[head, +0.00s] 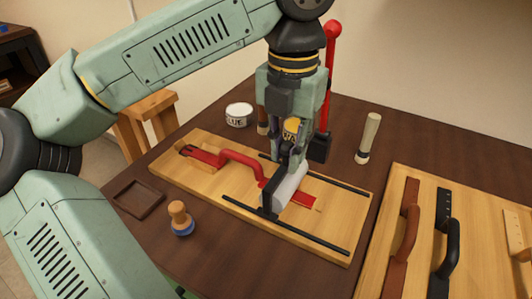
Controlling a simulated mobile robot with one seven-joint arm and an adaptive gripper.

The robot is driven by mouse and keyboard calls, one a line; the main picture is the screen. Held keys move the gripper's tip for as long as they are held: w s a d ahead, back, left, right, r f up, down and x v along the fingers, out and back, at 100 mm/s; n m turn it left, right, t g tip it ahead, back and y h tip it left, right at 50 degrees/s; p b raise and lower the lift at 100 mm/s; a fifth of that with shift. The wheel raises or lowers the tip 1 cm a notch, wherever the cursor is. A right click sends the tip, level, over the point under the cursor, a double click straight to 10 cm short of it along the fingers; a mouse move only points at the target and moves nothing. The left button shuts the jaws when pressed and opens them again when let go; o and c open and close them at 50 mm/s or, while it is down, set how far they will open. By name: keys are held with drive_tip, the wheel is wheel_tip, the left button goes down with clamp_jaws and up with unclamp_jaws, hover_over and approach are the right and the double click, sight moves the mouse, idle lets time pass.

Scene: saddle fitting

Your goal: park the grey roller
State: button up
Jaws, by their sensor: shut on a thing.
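My gripper (287,172) is shut on the grey roller (291,186), a pale grey cylinder with a dark part beside it. The roller is over the right half of a light wooden board (215,150), near the end of a red strap with a raised red handle (240,157). I cannot tell whether the roller touches the strap or the board. The gripper hides part of the roller and of the strap. Two thin black rails (325,239) run along the board on either side of the strap.
A small brown tray (138,198) and a blue-based wooden stamp (180,218) are left of the board. A glue tin (239,115) and a wooden-handled tool (368,138) stand behind. Another board (385,240) with brown and black handles lies right. A tall red-handled object (331,60) rises behind my gripper.

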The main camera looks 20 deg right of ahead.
drive_tip(key=s+d, duration=0.8)
drive_tip(key=shift+b, duration=0.3)
drive_tip(key=shift+o, duration=0.6)
drive_tip(key=shift+s+d, duration=0.15)
drive_tip(key=shift+s, duration=0.15)
idle(0.9)
drive_tip(key=shift+o, duration=0.6)
drive_tip(key=o, duration=0.6)
drive_tip(key=shift+s+d, duration=0.1)
drive_tip(key=shift+d, duration=0.05)
drive_tip(key=shift+r, duration=0.1)
wheel_tip(320, 180, up, 6)
drive_tip(key=p, duration=0.4)
drive_tip(key=shift+p, duration=0.35)
